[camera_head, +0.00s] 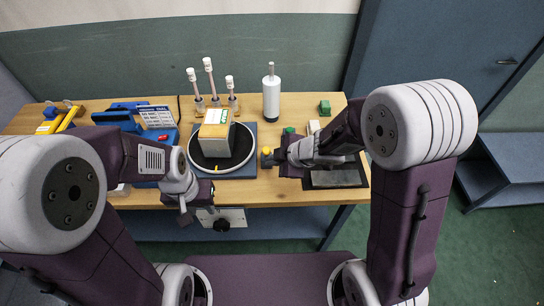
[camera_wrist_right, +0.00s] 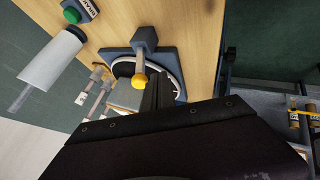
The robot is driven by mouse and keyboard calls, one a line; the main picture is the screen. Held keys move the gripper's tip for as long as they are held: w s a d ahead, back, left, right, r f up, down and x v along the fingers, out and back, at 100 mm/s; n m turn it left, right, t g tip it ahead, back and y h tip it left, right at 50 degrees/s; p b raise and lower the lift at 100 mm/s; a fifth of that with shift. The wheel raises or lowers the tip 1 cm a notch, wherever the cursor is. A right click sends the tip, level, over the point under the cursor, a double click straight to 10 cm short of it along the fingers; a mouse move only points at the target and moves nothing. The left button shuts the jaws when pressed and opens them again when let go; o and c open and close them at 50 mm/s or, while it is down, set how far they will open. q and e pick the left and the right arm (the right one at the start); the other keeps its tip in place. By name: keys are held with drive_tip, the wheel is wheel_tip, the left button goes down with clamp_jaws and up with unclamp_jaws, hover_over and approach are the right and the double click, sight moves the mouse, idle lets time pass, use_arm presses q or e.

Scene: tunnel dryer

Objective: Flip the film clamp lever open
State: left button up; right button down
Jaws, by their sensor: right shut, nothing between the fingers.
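A grey lever (camera_wrist_right: 141,60) with a yellow ball knob (camera_wrist_right: 138,81) stands over a grey base beside the round turntable. In the head view the yellow knob (camera_head: 266,150) shows at the turntable's right edge. My right gripper (camera_wrist_right: 160,82) is shut and empty, its dark fingers close beside the knob. I cannot tell if they touch it. In the head view my right gripper (camera_head: 272,160) partly hides the lever. My left gripper (camera_head: 184,212) hangs near the table's front edge, left of the turntable; its finger opening is unclear.
Behind stand a white cylinder (camera_head: 271,98) and several capped rods (camera_head: 209,75). A blue device (camera_head: 166,136) lies left. A dark grey plate (camera_head: 336,178) lies right, under my right arm.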

use_arm(q)
drive_tip(key=shift+r, duration=0.25)
use_arm(e)
drive_tip(key=shift+w+r, duration=0.15)
drive_tip(key=shift+w, duration=0.4)
use_arm(q)
drive_tip(key=shift+r, duration=0.1)
